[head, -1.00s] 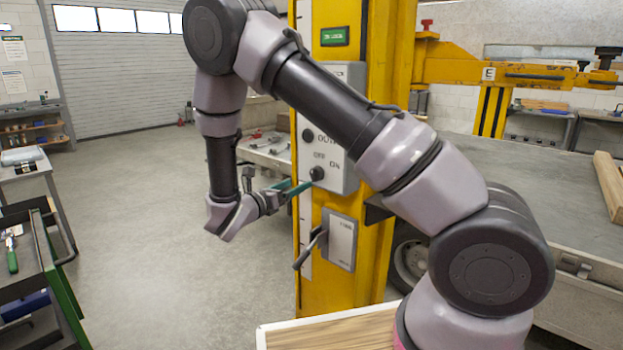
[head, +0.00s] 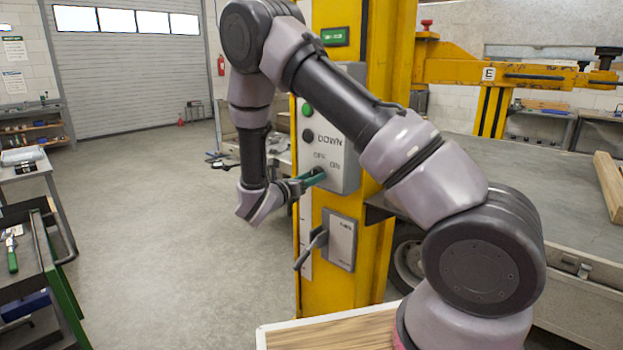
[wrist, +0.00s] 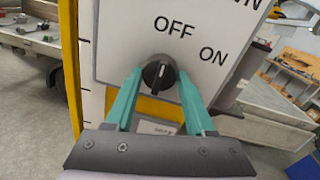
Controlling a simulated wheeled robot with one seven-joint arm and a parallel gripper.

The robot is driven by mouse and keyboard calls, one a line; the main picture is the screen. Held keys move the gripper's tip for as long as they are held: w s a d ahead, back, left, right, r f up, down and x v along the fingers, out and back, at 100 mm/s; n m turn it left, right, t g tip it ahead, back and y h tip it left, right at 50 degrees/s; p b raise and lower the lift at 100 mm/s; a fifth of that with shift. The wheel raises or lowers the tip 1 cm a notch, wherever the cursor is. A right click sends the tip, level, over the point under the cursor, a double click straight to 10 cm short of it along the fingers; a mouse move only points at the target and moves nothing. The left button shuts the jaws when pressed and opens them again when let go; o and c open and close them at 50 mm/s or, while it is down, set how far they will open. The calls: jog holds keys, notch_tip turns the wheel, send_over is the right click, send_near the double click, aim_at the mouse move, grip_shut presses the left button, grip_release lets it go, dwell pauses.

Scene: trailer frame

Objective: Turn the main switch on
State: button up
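The main switch is a black rotary knob (wrist: 160,73) on the grey control box (head: 350,150). Its labels read OFF above it and ON to the upper right in the wrist view. The knob's white line points roughly up, toward OFF. My gripper (wrist: 160,80) has teal fingers, one on each side of the knob. The fingers are open, with what looks like a narrow gap on either side; I cannot tell whether either touches. In the head view my gripper (head: 312,177) is at the box's lower part and mostly hides the knob.
The box is on a yellow post (head: 340,290). Above the knob are a green button (head: 307,110) and a black button (head: 308,136). Below is a grey plate with a lever (head: 312,248). A tool cart (head: 50,280) stands at the left. The floor between is clear.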

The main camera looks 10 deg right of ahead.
grip_shut()
jog(key=shift+m, duration=0.3)
jog(key=m+h, duration=0.1)
jog(key=m, duration=1)
jog(key=shift+w+a+f+m, duration=0.1)
jog(key=shift+m, duration=0.2)
jog(key=o, duration=1)
grip_release()
